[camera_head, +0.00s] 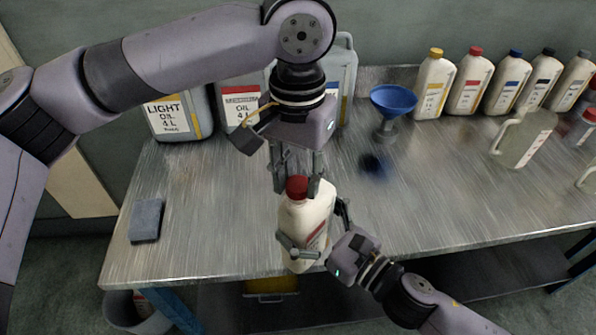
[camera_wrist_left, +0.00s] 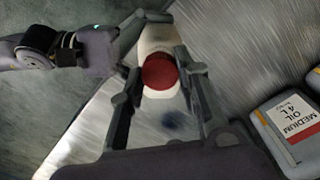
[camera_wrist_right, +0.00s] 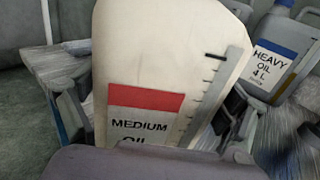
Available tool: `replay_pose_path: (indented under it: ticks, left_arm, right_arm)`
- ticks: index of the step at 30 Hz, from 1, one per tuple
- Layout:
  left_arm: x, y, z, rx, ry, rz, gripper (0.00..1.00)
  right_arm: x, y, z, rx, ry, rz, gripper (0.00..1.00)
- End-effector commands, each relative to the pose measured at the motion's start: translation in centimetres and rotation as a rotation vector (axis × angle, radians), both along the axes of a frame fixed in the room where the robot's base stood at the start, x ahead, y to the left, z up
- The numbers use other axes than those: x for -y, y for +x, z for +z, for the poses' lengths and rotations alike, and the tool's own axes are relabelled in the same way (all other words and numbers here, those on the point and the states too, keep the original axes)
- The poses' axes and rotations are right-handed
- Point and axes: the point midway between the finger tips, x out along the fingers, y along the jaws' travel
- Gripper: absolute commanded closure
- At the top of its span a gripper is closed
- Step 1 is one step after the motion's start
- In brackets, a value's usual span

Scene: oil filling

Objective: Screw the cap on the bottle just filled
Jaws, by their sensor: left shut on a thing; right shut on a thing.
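A white bottle (camera_head: 304,225) with a red label stands at the front of the metal table, tilted slightly in the head view. Its label reads MEDIUM OIL in the right wrist view (camera_wrist_right: 145,110). A red cap (camera_head: 297,187) sits at the bottle's mouth; it also shows from above in the left wrist view (camera_wrist_left: 161,72). My left gripper (camera_head: 296,188) points down from above and is shut on the red cap. My right gripper (camera_head: 318,232) comes from the front right and is shut around the bottle's body. The thread under the cap is hidden.
A blue funnel (camera_head: 393,101) stands behind on the table. Several capped white bottles (camera_head: 435,85) line the back right. Large oil cans (camera_head: 180,115) stand at the back left. A grey sponge-like block (camera_head: 146,220) lies at the left.

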Motion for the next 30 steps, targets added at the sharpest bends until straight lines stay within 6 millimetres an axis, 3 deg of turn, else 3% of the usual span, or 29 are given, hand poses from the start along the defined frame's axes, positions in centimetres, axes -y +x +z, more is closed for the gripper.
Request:
replay_pose_path:
  ticks: [9,10,14,30]
  left_arm:
    - [-0.01,0.0,-0.64,0.0,0.0,0.0,0.78]
    - [0.0,0.01,-0.6,0.001,-0.001,0.0,0.78]
    - [0.0,0.0,-0.63,0.0,0.0,-0.057,0.78]
    - [-0.02,0.02,-0.68,-0.002,0.001,-1.081,0.78]
  right_arm:
    - [-0.02,0.01,0.13,0.003,0.001,0.001,0.69]
    - [-0.01,0.0,0.13,0.003,0.001,0.001,0.87]
    - [-0.01,0.0,0.12,0.002,0.001,0.001,0.87]
    - [-0.01,0.01,0.09,0.002,0.001,0.0,0.87]
